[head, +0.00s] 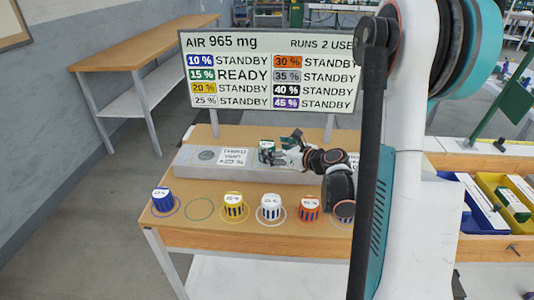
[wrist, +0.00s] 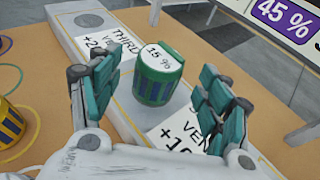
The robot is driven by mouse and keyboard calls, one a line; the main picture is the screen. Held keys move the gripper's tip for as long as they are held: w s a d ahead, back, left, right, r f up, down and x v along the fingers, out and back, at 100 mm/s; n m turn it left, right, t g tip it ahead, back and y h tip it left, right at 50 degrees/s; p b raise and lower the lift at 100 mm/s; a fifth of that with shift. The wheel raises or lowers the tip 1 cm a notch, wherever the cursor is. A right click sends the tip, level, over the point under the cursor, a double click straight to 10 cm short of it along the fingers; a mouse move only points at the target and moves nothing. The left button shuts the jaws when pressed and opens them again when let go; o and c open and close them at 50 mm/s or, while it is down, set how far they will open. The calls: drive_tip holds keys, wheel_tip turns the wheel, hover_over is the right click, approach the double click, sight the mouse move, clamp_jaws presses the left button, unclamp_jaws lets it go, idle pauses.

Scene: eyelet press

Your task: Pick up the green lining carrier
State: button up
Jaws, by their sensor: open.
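The green lining carrier (wrist: 158,75), a short ribbed cylinder with a white top marked 15 %, stands upright on the grey bar in the wrist view. In the head view the carrier (head: 267,149) shows at the left tip of my gripper (head: 280,146). In the wrist view my gripper (wrist: 155,100) is open, with one teal-padded finger on each side of the carrier. Gaps show between the carrier and both fingers. The carrier's lower edge is visible; nothing is held.
The grey bar (head: 196,168) with white labels lies along the wooden table (head: 170,238). Blue (head: 162,199), yellow (head: 233,206), white (head: 271,207) and orange (head: 309,209) carriers stand in rings along the front. A green ring (head: 199,208) is empty. The sign board (head: 270,71) stands behind.

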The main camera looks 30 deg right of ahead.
sight(272, 148)
drive_tip(key=b+x, duration=0.2)
drive_tip(key=x, duration=0.3)
drive_tip(key=shift+f, duration=0.15)
drive_tip(key=c, duration=1.3)
